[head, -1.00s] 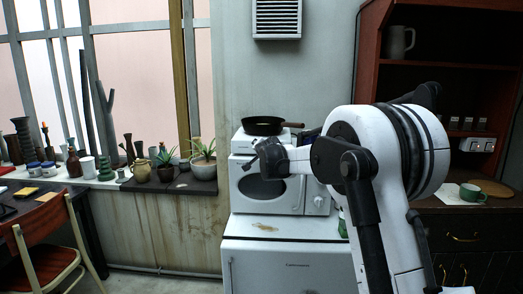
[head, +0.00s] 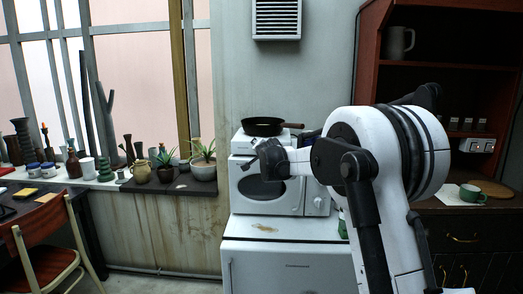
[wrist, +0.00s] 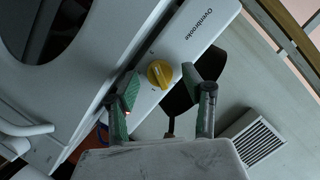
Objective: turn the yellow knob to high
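The yellow knob (wrist: 159,74) sits on a white panel (wrist: 192,36) lettered "Ovenbrooke" in the wrist view. Small marks lie around it, too small to read, so I cannot tell its setting. My gripper (wrist: 163,88) is open, with its two green-padded fingers on either side of the knob in the picture. The fingers look apart from the knob, and nothing is between them. In the head view my gripper (head: 268,160) is in front of the white oven's upper part, and the knob is hidden there.
A black pan (head: 262,127) stands on top, its handle pointing right. The white oven (head: 296,197) stands on a white fridge (head: 285,262). A wall vent (head: 277,18) is above. Potted plants (head: 202,168) line the sill at left.

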